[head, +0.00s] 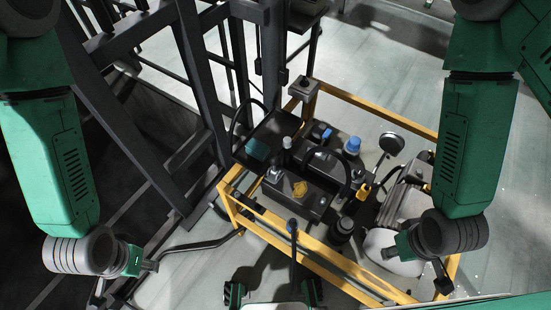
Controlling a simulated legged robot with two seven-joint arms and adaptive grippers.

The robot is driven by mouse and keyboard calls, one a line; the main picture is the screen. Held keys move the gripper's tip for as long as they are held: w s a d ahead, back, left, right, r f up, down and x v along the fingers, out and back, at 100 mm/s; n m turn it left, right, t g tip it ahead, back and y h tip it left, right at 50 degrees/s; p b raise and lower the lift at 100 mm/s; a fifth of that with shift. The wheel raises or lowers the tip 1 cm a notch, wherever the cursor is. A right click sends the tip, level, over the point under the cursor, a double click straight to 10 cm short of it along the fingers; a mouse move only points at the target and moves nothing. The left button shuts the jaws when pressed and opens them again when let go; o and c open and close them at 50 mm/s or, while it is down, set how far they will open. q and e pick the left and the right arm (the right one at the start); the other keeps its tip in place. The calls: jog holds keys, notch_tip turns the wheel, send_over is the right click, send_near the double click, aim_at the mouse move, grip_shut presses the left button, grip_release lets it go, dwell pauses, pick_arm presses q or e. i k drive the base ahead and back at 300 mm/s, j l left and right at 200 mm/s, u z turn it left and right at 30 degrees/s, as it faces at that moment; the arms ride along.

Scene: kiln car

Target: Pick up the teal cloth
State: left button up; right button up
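The teal cloth (257,149) looks like a small, dark teal square. It lies on a flat black surface at the back left of the yellow-framed cart, left of centre in the head view. My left gripper (150,266) is at the lower left, well away from the cloth and outside the yellow frame. My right gripper (388,252) is at the lower right, over the cart's right part and far from the cloth. Both grippers' fingers are small and dark, so I cannot tell whether they are open. Nothing visible covers the cloth.
The yellow frame (300,238) surrounds dark machinery with a blue cap (352,145), a yellow item (300,189) and a round disc (391,144) on a stalk. A black post (273,55) stands behind the cloth. Dark metal beams (125,120) fill the left. Pale floor shows at the upper right.

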aim_at(260, 150)
jog(key=k+l+u, duration=0.45)
jog(key=k+l, duration=0.15)
jog(key=k, duration=0.2)
jog(key=k+l+u, duration=0.15)
jog(key=l, duration=0.2)
jog(key=k+l+u, duration=0.15)
jog(key=l, duration=0.25)
jog(key=k+l+u, duration=0.25)
jog(key=l, duration=0.35)
jog(key=k+l+u, duration=0.15)
jog(key=l, duration=0.3)
jog(key=k+l+u, duration=0.1)
jog(key=l, duration=0.3)
